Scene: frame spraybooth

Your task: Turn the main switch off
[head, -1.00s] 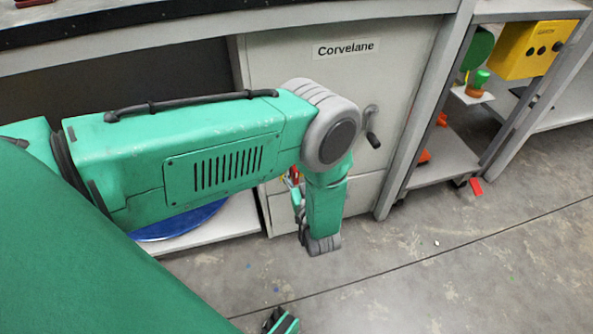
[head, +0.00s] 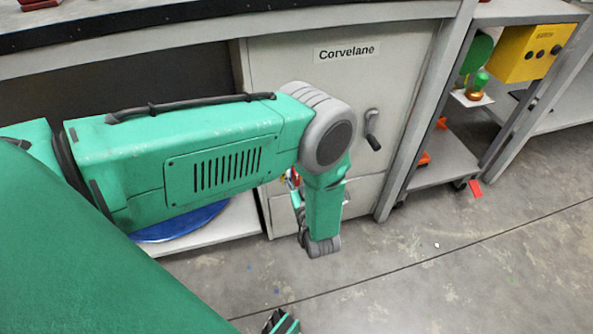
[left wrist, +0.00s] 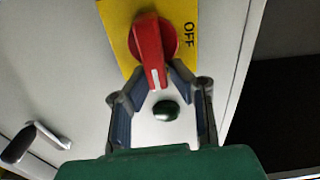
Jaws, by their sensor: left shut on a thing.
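The main switch is a red rotary knob (left wrist: 150,50) on a yellow plate (left wrist: 185,15), with the word OFF on the plate's right side in the left wrist view. The knob's handle points down in that view, with its white mark near the tip. My left gripper (left wrist: 160,82) is shut on the handle's lower end, one finger on each side. In the head view, a bit of red and my left wrist (head: 322,210) show low at the cabinet front; my arm hides most of the switch and the fingers.
The switch is on a grey cabinet (head: 400,60) labelled Corvelane, with a crank-like door handle (head: 372,130). A round dark green button or lamp (left wrist: 166,110) is close below the knob, between my fingers. A shelf with a yellow box (head: 535,50) stands right. The floor in front is clear.

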